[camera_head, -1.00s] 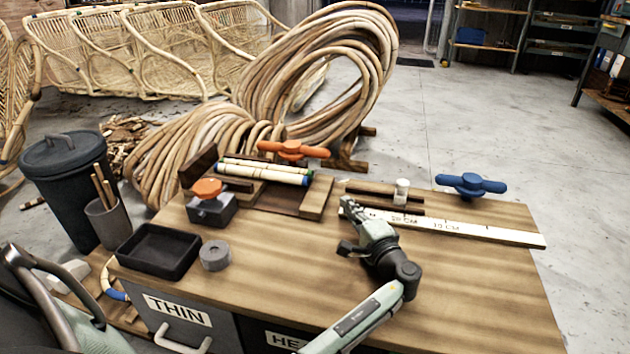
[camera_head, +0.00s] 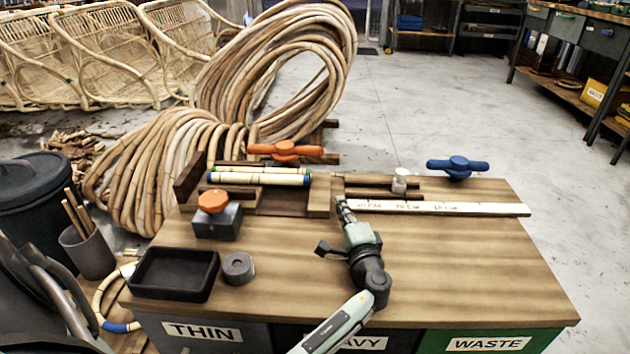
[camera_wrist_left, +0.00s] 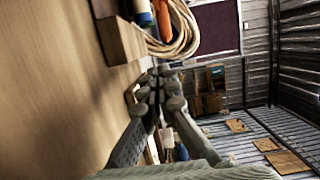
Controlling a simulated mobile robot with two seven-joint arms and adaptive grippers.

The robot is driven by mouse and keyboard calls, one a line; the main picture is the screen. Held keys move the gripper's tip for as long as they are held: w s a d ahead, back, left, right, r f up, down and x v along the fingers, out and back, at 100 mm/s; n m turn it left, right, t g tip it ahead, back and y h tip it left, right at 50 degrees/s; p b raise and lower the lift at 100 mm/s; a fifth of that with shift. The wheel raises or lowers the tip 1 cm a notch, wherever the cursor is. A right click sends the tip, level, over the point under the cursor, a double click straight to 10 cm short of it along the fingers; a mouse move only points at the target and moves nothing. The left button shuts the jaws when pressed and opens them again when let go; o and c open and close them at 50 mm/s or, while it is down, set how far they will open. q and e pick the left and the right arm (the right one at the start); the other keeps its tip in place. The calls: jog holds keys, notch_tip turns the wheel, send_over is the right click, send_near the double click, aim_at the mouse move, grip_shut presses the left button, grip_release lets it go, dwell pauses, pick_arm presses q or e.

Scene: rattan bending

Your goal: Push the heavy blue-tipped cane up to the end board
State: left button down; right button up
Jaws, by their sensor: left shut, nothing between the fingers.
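The blue-tipped cane (camera_head: 255,180) is a pale, thick rod lying in a wooden holder, its blue end facing right. A thinner green-tipped cane (camera_head: 255,169) lies behind it. A dark upright board (camera_head: 190,177), apparently the end board, stands at the cane's left end; I cannot tell if they touch. My left gripper (camera_head: 344,209) is shut and empty, just right of the holder's wooden block (camera_head: 319,195) and apart from the cane. In the left wrist view its shut fingers (camera_wrist_left: 158,88) show, with the blue tip (camera_wrist_left: 144,18) beyond the block. My right gripper is out of view.
An orange-handled clamp (camera_head: 286,151) sits behind the canes, an orange-knobbed block (camera_head: 215,215) in front. A white ruler (camera_head: 440,208) and blue handle (camera_head: 457,167) lie to the right. A black tray (camera_head: 174,274) and grey roll (camera_head: 238,268) sit front left. The right front bench top is clear.

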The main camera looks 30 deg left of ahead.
aim_at(315, 192)
pick_arm(q)
jog(key=b+x, duration=0.2)
jog(key=x, duration=0.8)
jog(key=shift+f, duration=0.1)
jog(key=shift+s+a, duration=0.35)
jog(key=shift+a, duration=0.2)
jog(key=shift+s+a, duration=0.35)
jog(key=shift+a, duration=0.2)
jog(key=shift+s+a, duration=0.4)
jog(key=shift+a, duration=0.2)
jog(key=s+a, duration=0.2)
jog(key=a, duration=0.1)
jog(key=shift+p, duration=0.35)
jog(key=shift+w, duration=0.1)
